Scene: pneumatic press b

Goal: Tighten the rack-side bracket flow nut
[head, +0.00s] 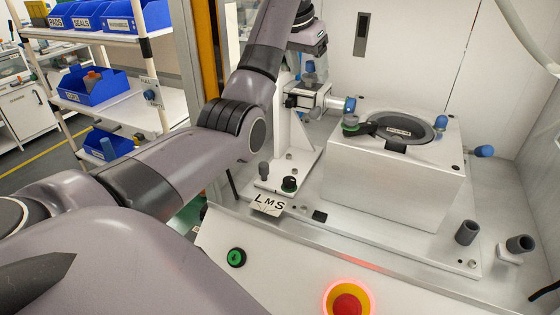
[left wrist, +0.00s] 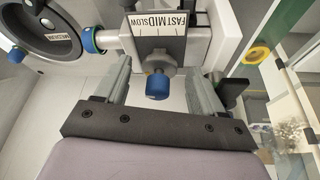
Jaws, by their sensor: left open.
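The flow nut (left wrist: 157,87) is a blue knob on a silver collar, under a scale plate (left wrist: 158,24) marked FAST, MID and SLOW. In the head view, the blue nut (head: 310,67) sits on top of the bracket's valve block (head: 306,98). My left gripper (left wrist: 160,68) is open, with one finger on each side of the nut and visible gaps between. In the head view my left gripper (head: 309,46) is above the bracket, its fingers mostly hidden. My right gripper is not in view.
A white press housing (head: 385,180) with a round dark dial (head: 403,128) stands right of the bracket. A selector knob (head: 289,184) with an LMS plate is in front. A red stop button (head: 347,304) and green button (head: 236,257) are nearer. A rack with blue bins (head: 92,86) stands left.

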